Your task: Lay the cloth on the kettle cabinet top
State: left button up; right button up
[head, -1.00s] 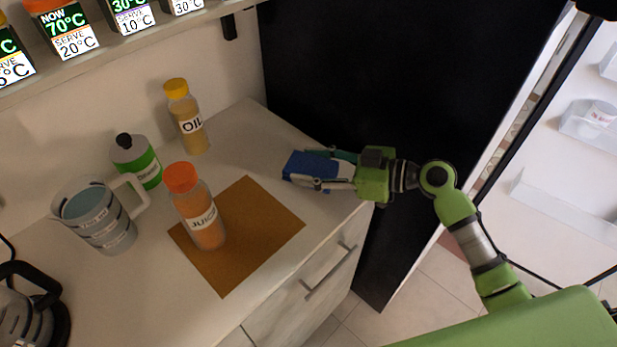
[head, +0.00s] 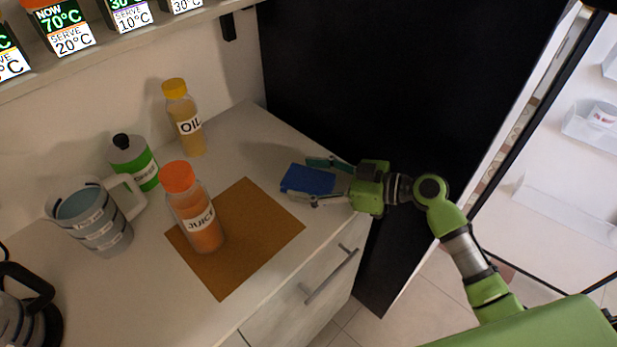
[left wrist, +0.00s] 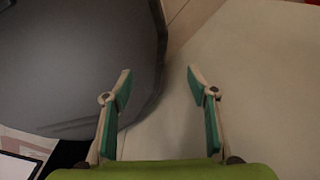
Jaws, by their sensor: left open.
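The blue cloth (head: 306,178) lies flat on the pale cabinet top (head: 262,143) near its right end, beyond the brown mat. It looks like a small folded rectangle. My right gripper (head: 313,182) is open, with one finger past the cloth's far side and the other along its near side. The fingers look apart from the cloth, though the near finger is close to its edge. My left gripper (left wrist: 159,80) shows only in the left wrist view. It is open with nothing between its fingers.
A juice bottle (head: 200,225) stands on the brown mat (head: 262,225). An oil bottle (head: 188,125), a green-banded bottle (head: 138,165), a jug (head: 95,225) and a kettle (head: 25,310) stand further left. A black panel (head: 390,90) rises behind. A grey object (left wrist: 70,60) is near my left gripper.

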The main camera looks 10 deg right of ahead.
jog(key=shift+r, duration=0.1)
jog(key=b+v, duration=0.2)
jog(key=v, duration=0.9)
jog(key=shift+s, duration=0.1)
jog(key=shift+s+d+r+b, duration=0.1)
jog(key=shift+s+d+b, duration=0.1)
jog(key=shift+d+b, duration=0.15)
jog(key=shift+r, duration=0.1)
